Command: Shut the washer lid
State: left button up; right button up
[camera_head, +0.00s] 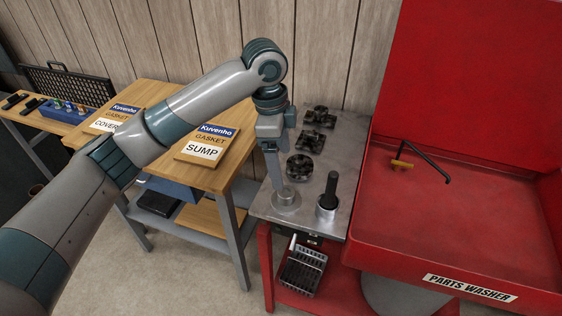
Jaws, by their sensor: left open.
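The red parts washer (450,225) stands at the right, with a "PARTS WASHER" label on its front. Its red lid (480,75) stands raised at the back, so the basin lies open. My left gripper (276,182) points down over the metal bench to the left of the washer, apart from the lid. It is open, seen nearly edge-on, with its tips close above or beside a round metal part (286,203); I cannot tell if they touch. My right gripper is not in view.
A black spout with a brass-coloured fitting (402,164) sticks out over the basin. Several dark parts (300,167) and a metal cup with a black handle (328,204) stand on the metal bench (339,158). Gasket packets (207,146) lie on the wooden table.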

aim_at(482, 79)
jog(key=z, duration=1.1)
